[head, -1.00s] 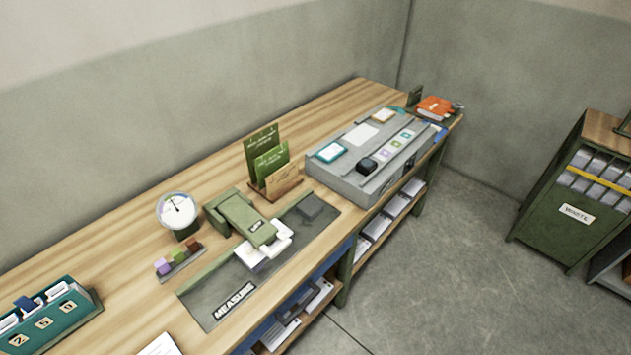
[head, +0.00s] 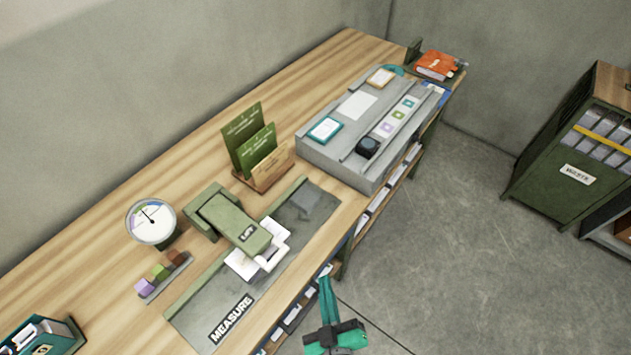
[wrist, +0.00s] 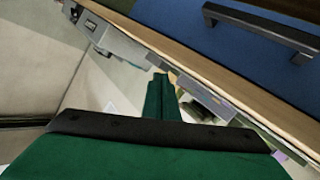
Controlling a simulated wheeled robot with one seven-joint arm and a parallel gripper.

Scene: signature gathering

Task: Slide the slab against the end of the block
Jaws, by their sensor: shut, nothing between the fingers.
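White pieces (head: 270,258) lie on the mat beneath a green lever arm marked with a label (head: 232,222). I cannot tell for certain which piece is the block. My teal gripper (head: 325,281) is shut and empty, beyond the table's front edge and apart from the slab and white pieces. Its closed fingers also show in the wrist view (wrist: 162,92), with the table edge beside them.
A round dial (head: 152,220) and small coloured cubes (head: 162,271) stand left of the lever. A green card holder (head: 250,145) stands behind the mat. A raised grey tray (head: 340,165) is to the right.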

